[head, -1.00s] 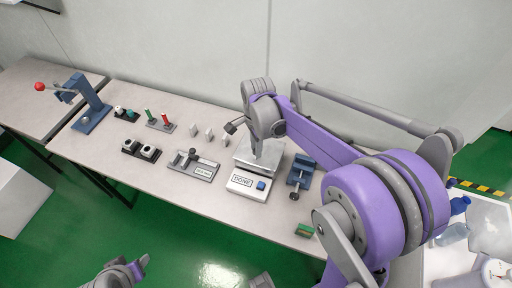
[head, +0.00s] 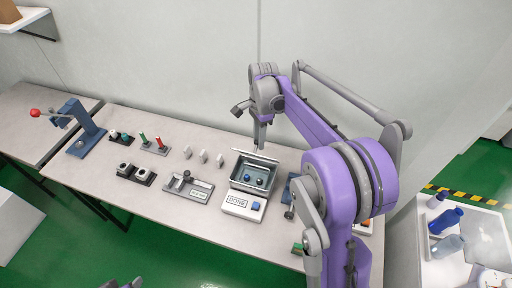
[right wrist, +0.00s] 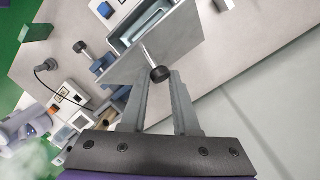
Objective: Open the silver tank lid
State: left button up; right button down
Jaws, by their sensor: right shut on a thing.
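The silver tank (head: 238,186) stands on the table behind a white base with a DONE label and a blue button (head: 256,206). Its lid (head: 262,160) is raised at the back edge, so the inside shows with blue round things in it. In the right wrist view the lid (right wrist: 165,45) is a tilted grey plate with a rod and black knob (right wrist: 160,74). My right gripper (right wrist: 160,88) is shut on the knob, at the tips of its fingers. In the head view it is behind the lid. My left gripper (head: 125,284) barely shows at the bottom edge; its fingers are cut off.
Left of the tank are a grey fixture (head: 187,186), white pieces (head: 203,156), a two-socket block (head: 136,173), green and red pegs (head: 150,138) and a blue press (head: 87,132). A blue clamp (head: 291,190) stands close on the right, partly behind my arm.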

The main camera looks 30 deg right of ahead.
jog(key=w+d+f, duration=0.2)
jog(key=w+d, duration=0.3)
jog(key=d, duration=0.1)
jog(key=shift+w+f, duration=0.15)
jog(key=shift+w, duration=0.1)
jog(key=shift+d+f, duration=0.1)
jog(key=shift+d, duration=0.05)
dwell(0.6)
jog(key=c, duration=1)
grip_release()
jog(key=shift+w, duration=0.15)
jog(key=o, duration=0.3)
jog(key=shift+w+d+f, duration=0.2)
jog(key=shift+w+f, duration=0.05)
jog(key=shift+w, duration=0.1)
jog(key=shift+o, duration=0.2)
jog(key=shift+s+a+r, duration=0.15)
jog(key=shift+s, duration=0.05)
